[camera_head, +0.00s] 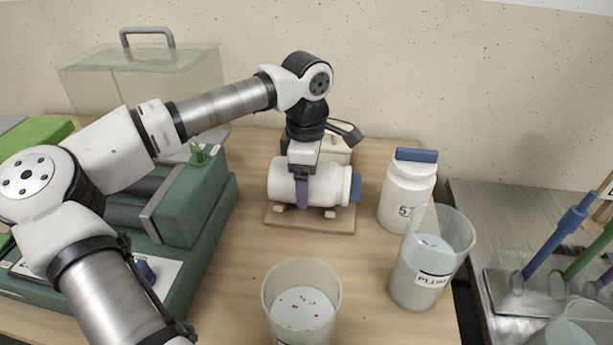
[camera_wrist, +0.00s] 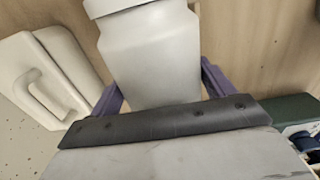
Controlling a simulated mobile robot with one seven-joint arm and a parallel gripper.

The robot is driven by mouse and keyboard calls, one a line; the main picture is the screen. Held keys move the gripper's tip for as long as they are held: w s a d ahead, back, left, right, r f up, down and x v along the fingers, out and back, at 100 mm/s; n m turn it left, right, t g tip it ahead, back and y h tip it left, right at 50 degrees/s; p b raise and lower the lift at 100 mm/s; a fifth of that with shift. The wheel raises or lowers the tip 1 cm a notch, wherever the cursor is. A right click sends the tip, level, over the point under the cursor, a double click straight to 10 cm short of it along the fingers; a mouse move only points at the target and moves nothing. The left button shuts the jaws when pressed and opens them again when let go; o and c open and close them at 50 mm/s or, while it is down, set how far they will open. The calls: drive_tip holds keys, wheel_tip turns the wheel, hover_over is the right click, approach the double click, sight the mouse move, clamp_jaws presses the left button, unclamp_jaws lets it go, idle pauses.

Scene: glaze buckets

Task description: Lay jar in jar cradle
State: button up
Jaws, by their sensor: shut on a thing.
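The jar (camera_head: 333,187) is white with a blue lid and lies on its side, lid to the right in the head view. It is at the jar cradle (camera_head: 310,218), a light wooden base with small blocks under the jar. Whether the jar's weight rests on the blocks cannot be told. My gripper (camera_head: 303,192) reaches down from above and is shut on the jar's body. In the wrist view the jar (camera_wrist: 150,55) sits between the two purple fingers (camera_wrist: 160,90). The cradle is hidden there.
An upright white jar with a blue lid (camera_head: 407,190) stands right of the cradle. A beaker labelled PLUM (camera_head: 425,265) and another clear beaker (camera_head: 300,305) stand in front. A green machine (camera_head: 185,215) is at left. A cream container with a handle (camera_wrist: 50,80) is close behind the jar.

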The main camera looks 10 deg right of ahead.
drive_tip(key=o, duration=1.1)
drive_tip(key=shift+r, duration=0.15)
drive_tip(key=shift+o, duration=0.5)
